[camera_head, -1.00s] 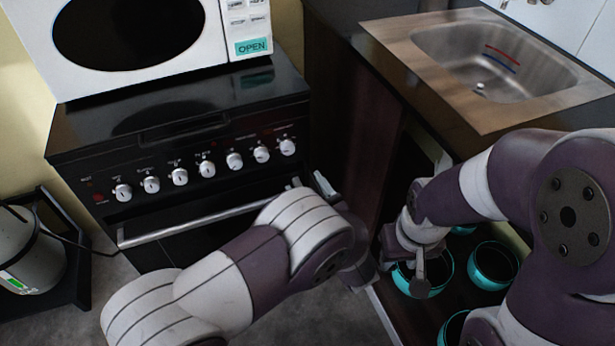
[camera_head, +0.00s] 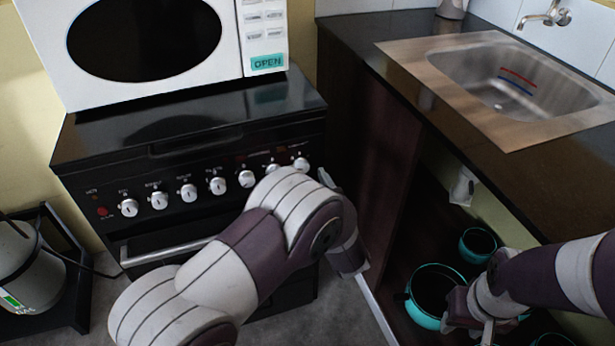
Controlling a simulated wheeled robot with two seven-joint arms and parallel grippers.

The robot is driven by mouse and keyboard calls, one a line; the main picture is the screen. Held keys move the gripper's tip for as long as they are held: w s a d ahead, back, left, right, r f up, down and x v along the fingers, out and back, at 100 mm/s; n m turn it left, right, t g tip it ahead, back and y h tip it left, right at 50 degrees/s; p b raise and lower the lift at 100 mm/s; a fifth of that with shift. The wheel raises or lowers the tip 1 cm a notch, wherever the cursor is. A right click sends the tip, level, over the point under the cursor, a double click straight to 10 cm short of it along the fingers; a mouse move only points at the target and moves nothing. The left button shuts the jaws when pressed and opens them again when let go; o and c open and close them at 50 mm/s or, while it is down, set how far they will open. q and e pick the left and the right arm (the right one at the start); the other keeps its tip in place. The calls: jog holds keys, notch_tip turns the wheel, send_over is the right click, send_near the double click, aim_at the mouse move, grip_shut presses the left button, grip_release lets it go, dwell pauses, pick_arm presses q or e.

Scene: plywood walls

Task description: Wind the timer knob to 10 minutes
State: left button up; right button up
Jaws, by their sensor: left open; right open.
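The black stove has a front panel with a row of white knobs. The labels are too small to read, so I cannot tell which is the timer. The leftmost knob (camera_head: 129,208) and a middle knob (camera_head: 246,179) are clear; my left arm partly covers one toward the right. The rightmost knob (camera_head: 301,164) shows above that arm. My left gripper (camera_head: 346,248) is open at the stove's right front corner, below and right of the rightmost knob, apart from the knobs. My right gripper (camera_head: 476,318) is open, low beside a teal pot (camera_head: 422,316); its fingers are partly cut off.
A white microwave (camera_head: 240,70) stands on the stove (camera_head: 100,140). The oven handle (camera_head: 170,253) sticks out below the knobs, partly behind my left arm. A sink (camera_head: 480,70) is set in the counter at right. Another teal pot (camera_head: 478,243) stands in the open cabinet below.

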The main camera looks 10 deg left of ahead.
pick_arm(q)
jog(key=shift+x, duration=1.35)
jog(key=c, duration=1)
jog(key=o, duration=1)
jog(key=p+v, duration=0.2)
jog(key=v, duration=1)
jog(key=shift+s+d, duration=0.2)
jog(key=shift+s, duration=0.1)
